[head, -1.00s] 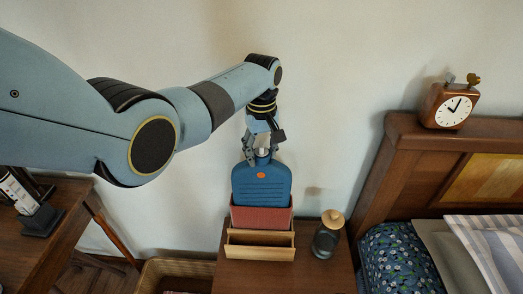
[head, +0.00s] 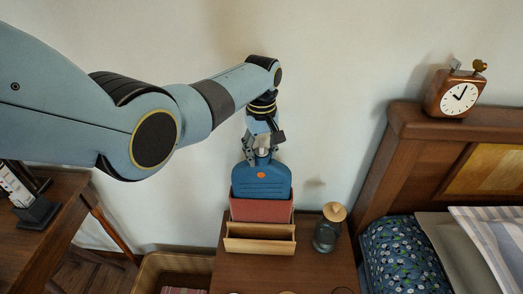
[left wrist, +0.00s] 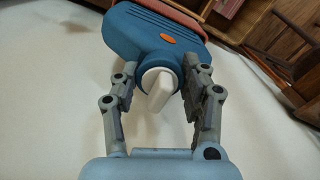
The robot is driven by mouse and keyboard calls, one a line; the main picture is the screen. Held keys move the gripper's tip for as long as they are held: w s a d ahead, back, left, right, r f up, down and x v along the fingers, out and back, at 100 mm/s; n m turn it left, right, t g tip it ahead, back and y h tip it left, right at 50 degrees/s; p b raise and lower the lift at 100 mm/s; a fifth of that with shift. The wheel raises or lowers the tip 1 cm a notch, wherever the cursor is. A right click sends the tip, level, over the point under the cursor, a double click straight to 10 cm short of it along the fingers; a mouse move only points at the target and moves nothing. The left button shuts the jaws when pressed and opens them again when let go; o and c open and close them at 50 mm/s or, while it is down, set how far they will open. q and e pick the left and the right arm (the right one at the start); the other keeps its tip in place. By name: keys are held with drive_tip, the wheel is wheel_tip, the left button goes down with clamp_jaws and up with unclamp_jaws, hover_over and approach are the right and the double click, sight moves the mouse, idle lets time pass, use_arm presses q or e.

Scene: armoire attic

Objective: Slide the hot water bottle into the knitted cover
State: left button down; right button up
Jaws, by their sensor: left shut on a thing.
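The blue hot water bottle (head: 262,184) is upright, with its lower part inside the reddish knitted cover (head: 262,211) on the nightstand. Its ribbed upper part and orange oval mark show above the cover's rim. My left gripper (head: 263,157) is above it, shut on the bottle's neck. In the left wrist view, the fingers of the gripper (left wrist: 160,95) stand on both sides of the neck and white stopper, and the blue bottle (left wrist: 150,38) leads into the cover (left wrist: 185,15). The bottle's lower end is hidden. My right gripper is not in view.
A wooden holder (head: 260,246) stands in front of the cover on the nightstand (head: 310,275). A glass jar with a wooden lid (head: 327,236) is to the right. A bed with a clock (head: 456,92) on its headboard is further right; a basket (head: 165,268) is at lower left.

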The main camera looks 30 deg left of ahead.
sight(261, 175)
use_arm(q)
drive_tip(key=shift+w+f+b, duration=0.1)
drive_tip(key=shift+f+b, duration=0.55)
drive_tip(key=shift+f, duration=0.2)
idle(0.6)
drive_tip(key=shift+f+b, duration=2.55)
drive_tip(key=shift+f, duration=0.95)
idle(1.5)
drive_tip(key=c, duration=0.6)
unclamp_jaws()
drive_tip(key=shift+o, duration=0.7)
drive_tip(key=shift+s+f, duration=0.15)
drive_tip(key=shift+s, duration=0.05)
drive_tip(key=shift+o, duration=0.5)
